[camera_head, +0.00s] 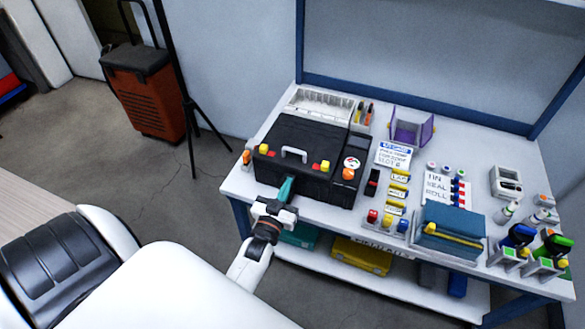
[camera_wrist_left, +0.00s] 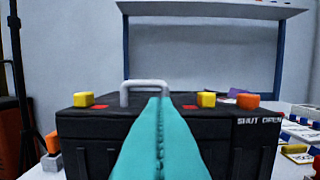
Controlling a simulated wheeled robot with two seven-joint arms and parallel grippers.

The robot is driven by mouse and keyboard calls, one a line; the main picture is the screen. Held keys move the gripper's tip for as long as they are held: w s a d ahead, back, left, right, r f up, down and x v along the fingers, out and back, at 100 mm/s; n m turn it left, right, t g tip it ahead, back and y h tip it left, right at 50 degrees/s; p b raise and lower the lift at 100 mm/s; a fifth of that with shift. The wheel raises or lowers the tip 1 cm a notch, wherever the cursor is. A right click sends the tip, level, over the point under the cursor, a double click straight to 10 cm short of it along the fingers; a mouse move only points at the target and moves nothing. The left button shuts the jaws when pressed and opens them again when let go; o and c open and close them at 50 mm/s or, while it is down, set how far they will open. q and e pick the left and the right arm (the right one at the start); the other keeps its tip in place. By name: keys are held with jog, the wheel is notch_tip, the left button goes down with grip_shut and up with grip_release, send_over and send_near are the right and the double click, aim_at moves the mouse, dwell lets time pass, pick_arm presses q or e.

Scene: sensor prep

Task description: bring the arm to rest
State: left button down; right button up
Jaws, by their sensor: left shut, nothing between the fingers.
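My left gripper (camera_head: 286,189) is in front of the black case on the workbench, its teal fingers shut together with nothing between them. In the left wrist view the teal fingers (camera_wrist_left: 161,140) point at the front of the black case (camera_wrist_left: 88,128). The case (camera_head: 315,135) has its lid down, with a light grey handle (camera_head: 294,154) on top and red and yellow pieces by its front edge. I cannot tell whether the fingertips touch the case. My right gripper is in neither view.
The white workbench (camera_head: 405,228) carries a white tray (camera_head: 320,104), a purple holder (camera_head: 411,130), a teal-blue box (camera_head: 449,230), cards and bottles. Its lower shelf holds a yellow case (camera_head: 362,256). An orange case (camera_head: 146,92) and a black stand (camera_head: 181,90) are left of it, with open floor between.

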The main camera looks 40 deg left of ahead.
pick_arm(q)
jog(key=s+d+f+m+g+h+p, duration=0.1)
jog(key=s+d+f+g+h, duration=0.15)
jog(key=s+f, duration=0.5)
jog(key=s+d+f+m+g+h+p, duration=0.1)
jog(key=s+d+f+g, duration=0.3)
jog(key=f, duration=0.6)
jog(key=s+d+f+m+g+h+p, duration=0.1)
jog(key=s+d+f+g, duration=0.35)
jog(key=f, duration=0.45)
jog(key=s+a+f+m+g+p, duration=0.1)
jog(key=s+f+g, duration=0.2)
jog(key=s, duration=0.9)
jog(key=s+a+f+m+g, duration=0.1)
jog(key=s+f+g, duration=0.2)
jog(key=s, duration=0.9)
notch_tip(320, 180, down, 3)
jog(key=shift+f+g+p, duration=0.1)
jog(key=shift+g+p, duration=0.25)
jog(key=shift+g, duration=0.05)
jog(key=shift+w, duration=0.1)
